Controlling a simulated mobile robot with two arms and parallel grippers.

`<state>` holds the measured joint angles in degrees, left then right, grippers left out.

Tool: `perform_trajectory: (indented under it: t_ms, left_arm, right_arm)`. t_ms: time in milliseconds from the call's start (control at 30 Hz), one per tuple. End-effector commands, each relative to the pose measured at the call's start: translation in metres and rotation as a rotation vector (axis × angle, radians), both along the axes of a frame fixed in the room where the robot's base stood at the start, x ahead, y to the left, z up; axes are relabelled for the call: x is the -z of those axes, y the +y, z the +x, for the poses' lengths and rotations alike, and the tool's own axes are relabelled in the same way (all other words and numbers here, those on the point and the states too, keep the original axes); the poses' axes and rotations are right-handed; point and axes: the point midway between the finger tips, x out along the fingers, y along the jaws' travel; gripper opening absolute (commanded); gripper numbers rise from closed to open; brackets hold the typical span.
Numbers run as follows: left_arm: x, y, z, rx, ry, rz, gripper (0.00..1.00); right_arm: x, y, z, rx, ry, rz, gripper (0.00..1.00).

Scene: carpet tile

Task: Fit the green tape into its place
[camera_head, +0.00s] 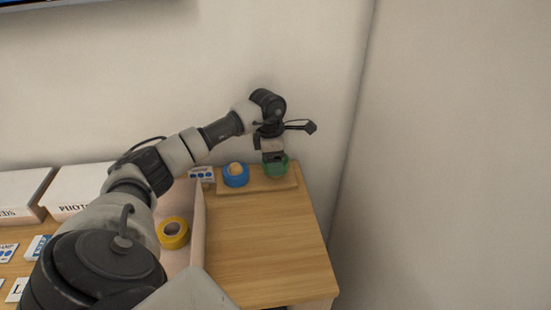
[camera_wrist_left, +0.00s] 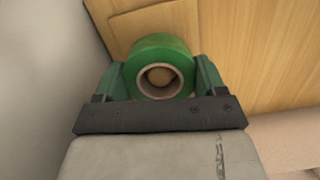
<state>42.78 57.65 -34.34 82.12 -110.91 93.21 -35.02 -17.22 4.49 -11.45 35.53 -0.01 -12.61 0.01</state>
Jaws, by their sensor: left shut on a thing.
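The green tape (camera_head: 279,170) is between the fingers of my left gripper (camera_head: 273,158), at the right end of a wooden board (camera_head: 256,186). In the left wrist view the green tape (camera_wrist_left: 160,48) sits between both fingers of the left gripper (camera_wrist_left: 160,72), which is shut on it. A round wooden shape, perhaps a peg top, shows inside the tape's core. I cannot tell whether the tape rests on the board or is just above it. The blue tape (camera_head: 236,180) stands on the board's left part, with a wooden peg top in its hole. My right gripper is not in view.
A yellow tape (camera_head: 173,231) lies in an open pale box (camera_head: 198,225) left of the board. White labelled boxes (camera_head: 82,186) and small cards (camera_head: 38,246) are further left. The wall is close behind the board. The wooden table (camera_head: 262,240) is clear in front of it.

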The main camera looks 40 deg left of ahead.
Motion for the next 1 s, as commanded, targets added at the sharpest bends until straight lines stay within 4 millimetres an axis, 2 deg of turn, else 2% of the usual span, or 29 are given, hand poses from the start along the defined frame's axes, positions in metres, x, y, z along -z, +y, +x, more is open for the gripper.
perform_trajectory:
  t_ms: [367,1000]
  left_arm:
    - [0.000,0.000,0.000,0.000,0.000,0.000,0.46]
    - [0.015,0.000,0.000,0.000,0.000,0.000,0.46]
  right_arm:
    - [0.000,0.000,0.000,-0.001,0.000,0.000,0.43]
    - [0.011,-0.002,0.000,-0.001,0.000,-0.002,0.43]
